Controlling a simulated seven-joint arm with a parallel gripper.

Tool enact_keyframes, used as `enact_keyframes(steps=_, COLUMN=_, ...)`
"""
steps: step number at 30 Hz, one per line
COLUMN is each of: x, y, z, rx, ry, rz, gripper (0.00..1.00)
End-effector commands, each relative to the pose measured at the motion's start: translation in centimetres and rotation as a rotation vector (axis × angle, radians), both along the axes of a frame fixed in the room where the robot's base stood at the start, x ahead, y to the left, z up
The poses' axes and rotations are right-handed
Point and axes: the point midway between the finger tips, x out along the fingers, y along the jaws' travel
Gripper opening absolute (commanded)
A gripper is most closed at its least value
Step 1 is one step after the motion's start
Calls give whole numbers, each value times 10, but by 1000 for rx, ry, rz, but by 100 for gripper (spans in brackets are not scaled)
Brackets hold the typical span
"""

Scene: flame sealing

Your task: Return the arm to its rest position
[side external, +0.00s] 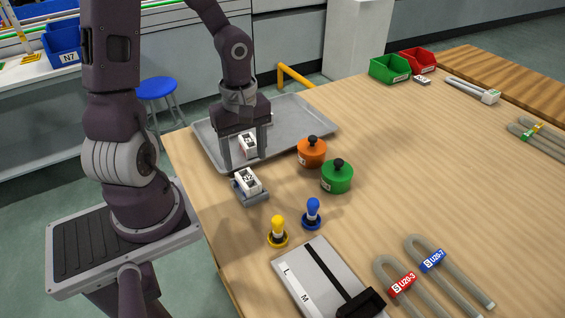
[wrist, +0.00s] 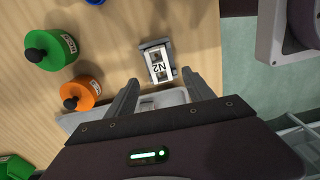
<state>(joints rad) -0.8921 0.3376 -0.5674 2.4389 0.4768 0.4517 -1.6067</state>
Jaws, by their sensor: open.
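My gripper (side external: 244,158) is open above the near edge of the grey metal tray (side external: 299,122), pointing down. In the side external view a white block with dark openings (side external: 248,145) shows between its fingers; I cannot tell whether it touches them. A second white block marked N2 (side external: 248,181) sits in a small grey holder (side external: 251,199) in front of the gripper. In the wrist view the N2 block (wrist: 159,66) lies just beyond the open fingertips (wrist: 160,80), apart from them.
An orange pot (side external: 312,153) and a green pot (side external: 337,177) stand right of the gripper. Yellow (side external: 278,234) and blue (side external: 313,213) knobbed pieces, a flat plate (side external: 310,272) and U-shaped tubes (side external: 414,250) lie nearer. Green (side external: 390,69) and red bins (side external: 418,61) stand at the back. The table's middle right is clear.

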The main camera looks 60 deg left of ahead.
Motion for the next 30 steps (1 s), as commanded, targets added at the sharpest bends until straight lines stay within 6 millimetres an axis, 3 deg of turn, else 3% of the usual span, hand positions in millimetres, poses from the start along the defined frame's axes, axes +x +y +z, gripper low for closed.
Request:
enact_keyframes(steps=2, x=0, y=-2, z=21, rx=82, ry=-10, rz=-149, gripper=61)
enact_keyframes(steps=5, x=-5, y=-17, z=67, rx=213, ry=-41, rz=-473, gripper=61)
enact_keyframes(steps=9, x=-28, y=-57, z=128, rx=314, ry=-149, rz=-944, gripper=61)
enact_keyframes(steps=12, x=-49, y=-84, z=155, rx=338, ry=-256, rz=-1221, gripper=61)
enact_keyframes(steps=18, x=-72, y=-107, z=175, rx=350, ry=-376, rz=-1486, gripper=61)
enact_keyframes(steps=30, x=-72, y=-107, z=176, rx=353, ry=-376, rz=-1496, gripper=61)
